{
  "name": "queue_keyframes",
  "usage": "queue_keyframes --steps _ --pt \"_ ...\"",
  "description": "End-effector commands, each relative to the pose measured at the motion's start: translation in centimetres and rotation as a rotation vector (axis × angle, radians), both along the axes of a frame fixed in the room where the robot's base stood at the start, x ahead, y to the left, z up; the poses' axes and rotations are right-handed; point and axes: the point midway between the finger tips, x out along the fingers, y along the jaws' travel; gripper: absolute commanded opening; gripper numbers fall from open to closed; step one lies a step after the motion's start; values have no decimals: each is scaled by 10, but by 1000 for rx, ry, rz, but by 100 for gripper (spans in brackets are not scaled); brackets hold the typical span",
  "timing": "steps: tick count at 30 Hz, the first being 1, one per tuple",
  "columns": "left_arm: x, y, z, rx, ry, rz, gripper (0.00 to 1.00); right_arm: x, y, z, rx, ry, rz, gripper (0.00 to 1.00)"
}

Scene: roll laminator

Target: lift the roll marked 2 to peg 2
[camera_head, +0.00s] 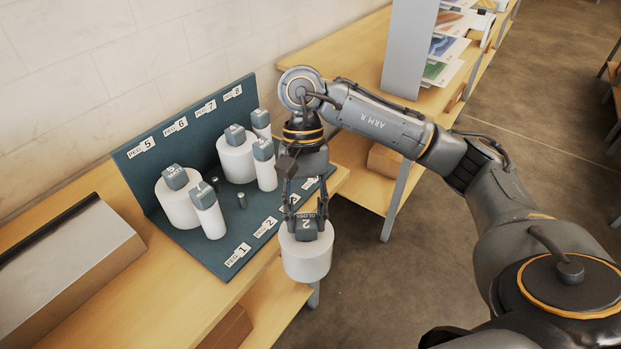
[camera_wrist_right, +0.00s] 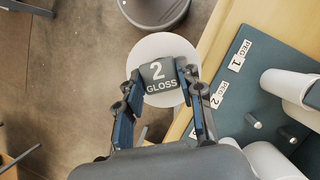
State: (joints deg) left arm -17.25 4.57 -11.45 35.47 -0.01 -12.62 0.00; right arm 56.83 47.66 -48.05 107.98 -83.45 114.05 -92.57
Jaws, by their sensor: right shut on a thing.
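The roll marked 2 (camera_head: 306,262) is a white cylinder with a dark block reading "2 GLOSS" on top. My right gripper (camera_head: 306,224) is shut on that block and holds the roll upright in the air, just off the table's front edge. The wrist view also shows the roll (camera_wrist_right: 160,47) between the fingers. The teal peg board (camera_head: 205,262) stands on the table to the left of the roll. A bare short peg (camera_head: 242,200) stands behind the PEG 2 label (camera_head: 265,227). The label also shows in the right wrist view (camera_wrist_right: 219,95). My left gripper is not in view.
Several other white rolls with dark caps stand on the board, one behind the PEG 1 label (camera_head: 238,255). Another bare peg (camera_head: 215,183) stands farther back. A grey-topped box (camera_head: 65,265) is at the left. A grey rack (camera_head: 409,50) stands at the back.

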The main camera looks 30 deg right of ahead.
Motion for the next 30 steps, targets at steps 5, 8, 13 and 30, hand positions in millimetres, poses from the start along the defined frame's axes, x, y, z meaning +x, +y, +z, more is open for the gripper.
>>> queue_keyframes --steps 5,8,13,30 --pt "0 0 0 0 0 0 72 -14 15 -19 3 1 283 0" --pt "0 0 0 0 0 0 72 -19 20 -26 4 2 389 0" --pt "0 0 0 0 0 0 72 -24 25 -33 5 4 490 0" --pt "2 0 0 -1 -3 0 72 -27 24 -36 5 7 519 0"
